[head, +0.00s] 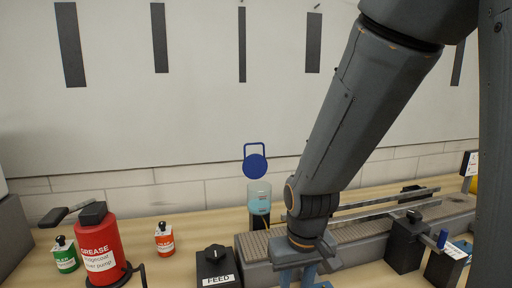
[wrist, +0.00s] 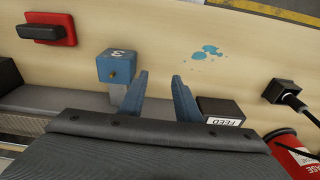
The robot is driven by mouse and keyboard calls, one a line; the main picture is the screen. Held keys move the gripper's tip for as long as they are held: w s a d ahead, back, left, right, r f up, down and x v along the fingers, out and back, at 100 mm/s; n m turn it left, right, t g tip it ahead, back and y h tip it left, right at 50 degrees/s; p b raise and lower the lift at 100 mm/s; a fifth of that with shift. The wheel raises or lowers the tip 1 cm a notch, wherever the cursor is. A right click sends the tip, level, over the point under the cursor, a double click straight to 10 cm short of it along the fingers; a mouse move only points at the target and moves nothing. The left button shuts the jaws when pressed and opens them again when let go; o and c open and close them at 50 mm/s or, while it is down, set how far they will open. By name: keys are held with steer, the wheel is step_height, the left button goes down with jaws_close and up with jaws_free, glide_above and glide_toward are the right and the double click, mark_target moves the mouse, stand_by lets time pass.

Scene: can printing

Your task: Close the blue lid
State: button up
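The blue lid (head: 255,166) is a round disc with a square loop handle on top. It stands upright, raised open above a clear container (head: 260,207) holding light-blue liquid, at the back of the bench in the head view. My gripper (head: 302,277) points down in front of and to the right of the container, lower than the lid. In the wrist view, the two blue fingers of my gripper (wrist: 158,88) are apart with bare table between them, so it is open and empty. The lid and container are not in the wrist view.
A conveyor (head: 350,232) runs right from the container. The FEED box (head: 214,268), red grease can (head: 97,250) and small bottles stand left. The wrist view shows a blue block marked 3 (wrist: 116,66), a red-based black switch (wrist: 48,30) and blue splashes (wrist: 207,52) on the bench.

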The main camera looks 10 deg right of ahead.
steer(key=w+r, duration=0.2)
steer(key=w, duration=0.2)
steer(key=w+r+t, duration=0.1)
steer(key=w+r, duration=0.1)
steer(key=w, duration=0.2)
steer(key=w+r+t+b, duration=0.1)
steer(key=w+r, duration=0.1)
steer(key=w, duration=0.2)
steer(key=shift+w+r, duration=0.3)
steer(key=shift+w, duration=0.1)
jaws_close()
steer(key=w+r+t+b, duration=0.1)
steer(key=w+r+t, duration=0.2)
steer(key=w+r, duration=1)
steer(key=w+r+t+b, duration=0.1)
steer(key=w+r+t, duration=0.1)
steer(key=w+r, duration=1.05)
steer(key=p+x, duration=0.3)
steer(key=x, duration=0.4)
steer(key=shift+s+a+f+p, duration=0.1)
steer(key=shift+s+f+p, duration=0.15)
steer(key=shift+s, duration=0.45)
steer(key=shift+s+a+f+p, duration=0.15)
steer(key=shift+s+f+p, duration=0.15)
steer(key=shift+s, duration=0.4)
steer(key=shift+s+a+f+p, duration=0.1)
steer(key=shift+s+f+p, duration=0.15)
steer(key=shift+s, duration=0.45)
steer(key=shift+b, duration=0.3)
